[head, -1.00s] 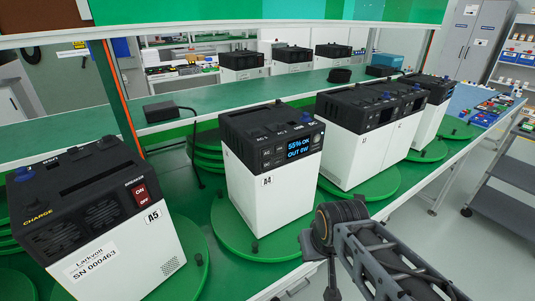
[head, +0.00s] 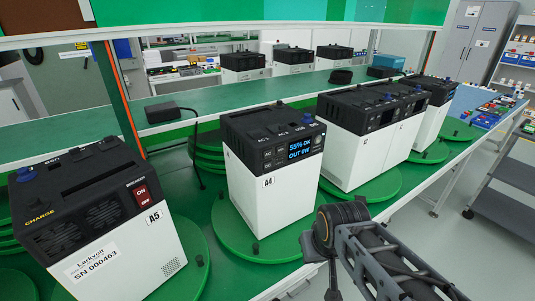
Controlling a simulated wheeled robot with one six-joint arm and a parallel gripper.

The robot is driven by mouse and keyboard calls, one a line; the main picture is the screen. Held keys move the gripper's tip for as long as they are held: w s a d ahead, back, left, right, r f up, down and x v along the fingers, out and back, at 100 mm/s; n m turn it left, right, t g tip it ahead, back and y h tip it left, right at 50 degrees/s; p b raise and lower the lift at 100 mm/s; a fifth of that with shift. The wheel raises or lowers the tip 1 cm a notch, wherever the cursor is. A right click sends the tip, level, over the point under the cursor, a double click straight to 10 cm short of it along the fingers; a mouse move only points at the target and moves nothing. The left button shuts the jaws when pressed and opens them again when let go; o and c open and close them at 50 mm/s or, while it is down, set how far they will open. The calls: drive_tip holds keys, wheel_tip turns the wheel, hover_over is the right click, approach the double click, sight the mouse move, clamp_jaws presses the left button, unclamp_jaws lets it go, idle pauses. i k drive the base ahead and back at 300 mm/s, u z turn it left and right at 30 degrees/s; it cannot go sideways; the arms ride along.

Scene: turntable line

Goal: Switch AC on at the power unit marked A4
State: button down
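The power unit marked A4 (head: 270,205) stands upright on a green turntable (head: 232,231) in the middle of the head view. It has a white body and a dark top. Its front panel carries a lit blue display (head: 300,149) that seems to read 55% OK and OUT 0W. Small dark buttons (head: 267,153) sit left of the display; their labels are too small to read surely. My arm (head: 385,262) reaches in from the lower right, with a joint in front of the bench edge. My gripper is not visible; no part of the arm touches the unit.
Unit A5 (head: 125,245), with a red ON/OFF switch (head: 142,193), stands at the left front. More units (head: 357,150) stand close together on the right. A black adapter (head: 163,112) with a cable lies behind A4. An overhead shelf crosses the top.

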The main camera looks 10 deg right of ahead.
sight(268, 153)
drive_tip(key=z, duration=1.9)
drive_tip(key=k, duration=1.45)
drive_tip(key=u, duration=1.85)
drive_tip(key=i, duration=0.5)
drive_tip(key=z, duration=0.05)
